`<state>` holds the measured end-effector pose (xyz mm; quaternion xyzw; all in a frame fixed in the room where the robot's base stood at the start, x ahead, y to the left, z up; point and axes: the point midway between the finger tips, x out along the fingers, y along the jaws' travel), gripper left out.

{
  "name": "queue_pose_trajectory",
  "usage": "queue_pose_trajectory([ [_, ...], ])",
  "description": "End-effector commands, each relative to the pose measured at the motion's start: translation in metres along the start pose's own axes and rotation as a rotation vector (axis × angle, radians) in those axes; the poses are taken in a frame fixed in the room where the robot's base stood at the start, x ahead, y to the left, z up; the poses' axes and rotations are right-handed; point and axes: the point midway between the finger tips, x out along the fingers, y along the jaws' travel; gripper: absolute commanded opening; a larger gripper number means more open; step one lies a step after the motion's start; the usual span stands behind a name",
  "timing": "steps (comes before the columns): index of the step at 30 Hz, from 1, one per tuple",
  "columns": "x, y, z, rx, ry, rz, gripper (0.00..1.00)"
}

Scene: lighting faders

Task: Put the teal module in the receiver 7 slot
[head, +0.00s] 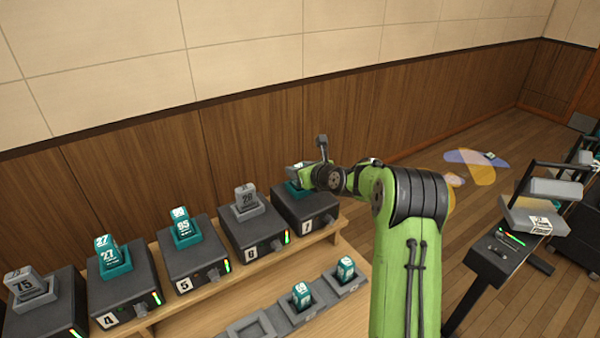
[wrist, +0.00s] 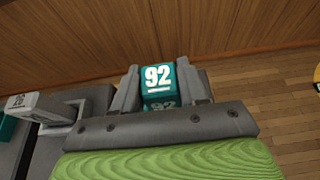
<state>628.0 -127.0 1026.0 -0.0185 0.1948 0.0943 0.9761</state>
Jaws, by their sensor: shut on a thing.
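The teal module, marked 92 (wrist: 160,78), is between the two fingers of my gripper (wrist: 160,92) in the wrist view, and the fingers are shut on it. In the head view my gripper (head: 302,178) is at the top of the rightmost dark receiver (head: 305,208), whose label looks like 7. A sliver of teal (head: 293,189) shows there beside the gripper. My arm and gripper hide most of the module and the slot. I cannot tell whether the module is seated or just above the slot.
To the left, a receiver (head: 255,238) holds a grey module (head: 246,199), also in the wrist view (wrist: 40,108). Receivers further left hold teal modules (head: 182,228) and a grey one. A front rack (head: 275,318) holds two teal modules. A wood-panelled wall stands behind.

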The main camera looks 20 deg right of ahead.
Motion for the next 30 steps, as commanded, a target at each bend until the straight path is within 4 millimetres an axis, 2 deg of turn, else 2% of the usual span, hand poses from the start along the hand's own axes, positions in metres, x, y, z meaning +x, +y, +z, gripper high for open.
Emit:
queue_pose_trajectory([
  [7,0.0,0.0,-0.001,0.001,-0.001,0.0,0.11],
  [8,0.001,0.0,-0.002,0.001,0.0,0.0,0.44],
  [12,0.0,0.0,-0.001,0.0,0.0,0.0,0.65],
  [13,0.0,0.0,-0.001,0.0,0.0,-0.001,0.68],
  [23,-0.004,-0.001,0.004,-0.001,-0.001,-0.002,0.68],
  [26,-0.025,-0.002,0.004,0.001,0.0,-0.003,0.68],
  [30,-0.064,-0.002,0.004,0.002,-0.001,-0.006,0.68],
])
